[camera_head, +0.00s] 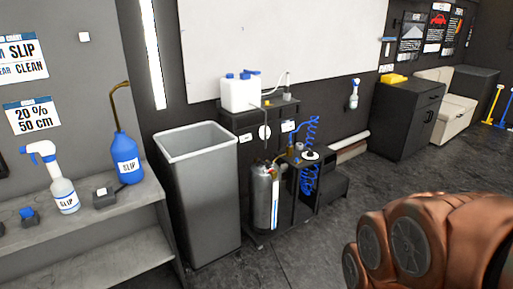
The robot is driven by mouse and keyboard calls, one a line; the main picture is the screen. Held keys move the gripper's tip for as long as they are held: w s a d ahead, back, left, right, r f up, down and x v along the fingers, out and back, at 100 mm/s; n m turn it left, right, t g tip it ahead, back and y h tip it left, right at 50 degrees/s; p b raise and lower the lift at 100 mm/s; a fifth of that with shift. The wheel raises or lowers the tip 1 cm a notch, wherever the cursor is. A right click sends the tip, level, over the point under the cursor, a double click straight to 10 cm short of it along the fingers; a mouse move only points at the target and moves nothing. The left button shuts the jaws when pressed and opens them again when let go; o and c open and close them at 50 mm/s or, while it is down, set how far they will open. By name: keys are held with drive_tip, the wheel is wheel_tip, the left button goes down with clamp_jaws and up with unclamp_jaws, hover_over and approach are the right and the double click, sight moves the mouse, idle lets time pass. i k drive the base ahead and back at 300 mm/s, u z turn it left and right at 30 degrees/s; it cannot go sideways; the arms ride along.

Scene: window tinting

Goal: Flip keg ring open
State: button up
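The keg (264,197), a silver metal cylinder with a white and blue strip, stands upright at the left end of a low dark stand, just right of the grey bin. Its top fittings are small and dark from here. I cannot make out the ring or whether it is open. My gripper is not in view. A large copper-coloured part of my arm fills the lower right corner, well apart from the keg.
A tall grey bin (200,200) stands close left of the keg. A shelf above holds a white canister (240,93). A coiled blue hose (310,135) hangs right of the keg. A bench (95,215) with bottles is at left. Dark floor (335,225) is open at right.

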sight(269, 171)
drive_tip(key=i, duration=1.5)
drive_tip(key=u, duration=0.65)
drive_tip(key=i, duration=0.95)
drive_tip(key=u, duration=0.4)
